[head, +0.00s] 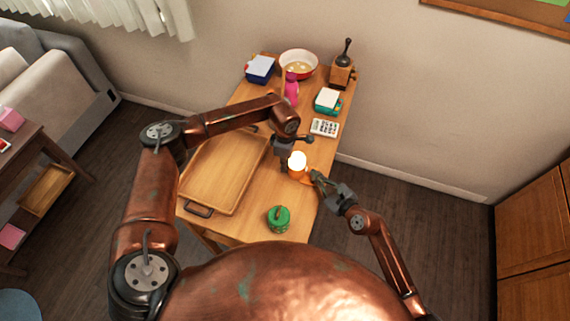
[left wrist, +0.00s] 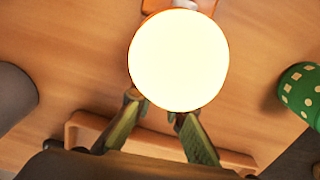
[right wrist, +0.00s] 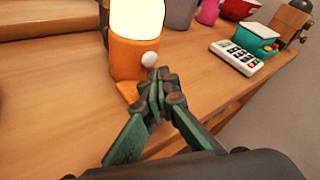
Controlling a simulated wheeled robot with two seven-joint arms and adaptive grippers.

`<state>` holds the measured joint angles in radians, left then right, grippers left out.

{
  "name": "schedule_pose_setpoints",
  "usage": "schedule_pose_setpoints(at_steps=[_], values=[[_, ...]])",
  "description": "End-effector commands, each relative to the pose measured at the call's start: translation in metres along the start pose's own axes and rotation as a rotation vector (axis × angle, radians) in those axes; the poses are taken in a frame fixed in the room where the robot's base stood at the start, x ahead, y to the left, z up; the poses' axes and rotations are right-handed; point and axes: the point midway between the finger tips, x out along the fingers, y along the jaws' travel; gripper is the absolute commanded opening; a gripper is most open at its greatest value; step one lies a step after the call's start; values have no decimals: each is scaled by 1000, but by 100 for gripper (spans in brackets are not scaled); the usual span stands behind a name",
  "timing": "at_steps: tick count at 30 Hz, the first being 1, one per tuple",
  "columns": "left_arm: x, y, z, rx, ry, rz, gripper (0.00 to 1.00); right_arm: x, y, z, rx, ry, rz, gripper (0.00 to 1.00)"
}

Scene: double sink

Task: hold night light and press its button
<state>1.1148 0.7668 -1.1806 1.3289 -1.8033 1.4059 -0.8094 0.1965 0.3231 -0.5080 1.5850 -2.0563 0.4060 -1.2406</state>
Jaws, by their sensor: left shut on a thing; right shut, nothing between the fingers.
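The night light has an orange base and a glowing white globe (head: 297,160); it stands upright near the table's right edge. In the right wrist view its orange body (right wrist: 127,61) carries a round white button (right wrist: 149,59) facing my right gripper.
A wooden tray (head: 190,205) lies left of the light on the table. A green dotted jar (head: 278,219) stands nearer me. A calculator (head: 324,127), teal box (head: 328,101), pink bottle (head: 291,89), bowl (head: 299,56) and grinder (head: 342,76) stand farther back.

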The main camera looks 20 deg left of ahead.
Motion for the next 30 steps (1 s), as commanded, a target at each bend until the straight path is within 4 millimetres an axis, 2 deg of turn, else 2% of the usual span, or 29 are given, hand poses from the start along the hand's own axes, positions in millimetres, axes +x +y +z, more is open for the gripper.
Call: schedule_pose_setpoints(at_steps=[15,26,27,30], values=[[0,0,0,0,0,0,0,-34,-24,-26,-2,2,1,0],[0,0,0,0,0,0,0,-40,-29,-29,-1,1,0,0],[0,0,0,0,0,0,13,-40,-28,-29,-1,1,0,0],[0,0,0,0,0,0,20,-39,-29,-29,-1,2,0,0]])
